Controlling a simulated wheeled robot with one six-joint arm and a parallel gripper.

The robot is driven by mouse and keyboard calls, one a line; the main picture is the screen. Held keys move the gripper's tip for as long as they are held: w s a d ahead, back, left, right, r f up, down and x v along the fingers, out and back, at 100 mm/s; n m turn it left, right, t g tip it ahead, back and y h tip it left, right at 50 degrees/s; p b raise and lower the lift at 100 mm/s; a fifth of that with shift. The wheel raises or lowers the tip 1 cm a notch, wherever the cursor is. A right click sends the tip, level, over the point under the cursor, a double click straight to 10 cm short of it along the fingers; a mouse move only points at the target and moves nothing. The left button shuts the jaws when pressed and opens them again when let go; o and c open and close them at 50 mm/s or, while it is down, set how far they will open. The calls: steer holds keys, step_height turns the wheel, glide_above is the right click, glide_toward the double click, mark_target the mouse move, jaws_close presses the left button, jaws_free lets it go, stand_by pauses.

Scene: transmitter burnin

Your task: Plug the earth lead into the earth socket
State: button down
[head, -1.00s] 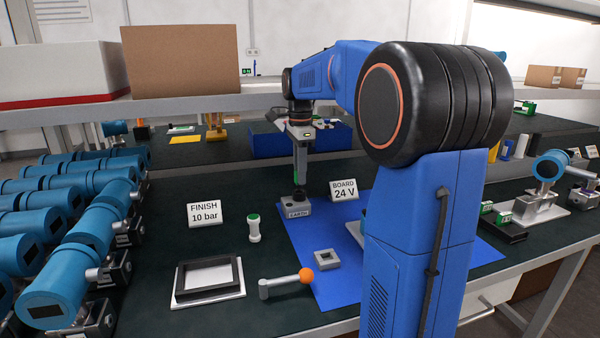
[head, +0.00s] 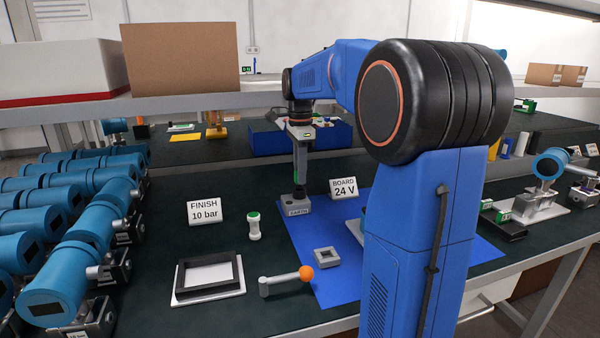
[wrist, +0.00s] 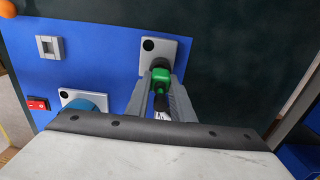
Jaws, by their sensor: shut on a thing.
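The earth socket (head: 297,209) is a grey block labelled EARTH on the blue mat. In the wrist view the earth socket (wrist: 172,46) shows a dark round hole at its upper left. My gripper (head: 300,183) points straight down just above the block. In the wrist view my gripper (wrist: 161,88) is shut on the green earth lead plug (wrist: 161,76). The plug's dark end meets the block beside that hole. The fingers hide most of the plug in the head view, and I cannot tell how deep it sits.
The blue mat (head: 345,285) also bears a small grey square block (head: 327,258). An orange-knobbed lever (head: 287,281), a black-framed tray (head: 208,277) and a green-capped cylinder (head: 254,226) stand left of it. The 24 V sign (head: 344,188) is close right of the gripper. Blue transmitters (head: 85,235) fill the left.

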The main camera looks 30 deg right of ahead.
steer(key=shift+f, duration=0.8)
stand_by(0.7)
steer(key=c, duration=1.5)
jaws_free()
steer(key=shift+o, duration=0.2)
step_height(320, 180, up, 17)
steer(key=shift+r, duration=0.2)
steer(key=shift+s, duration=0.1)
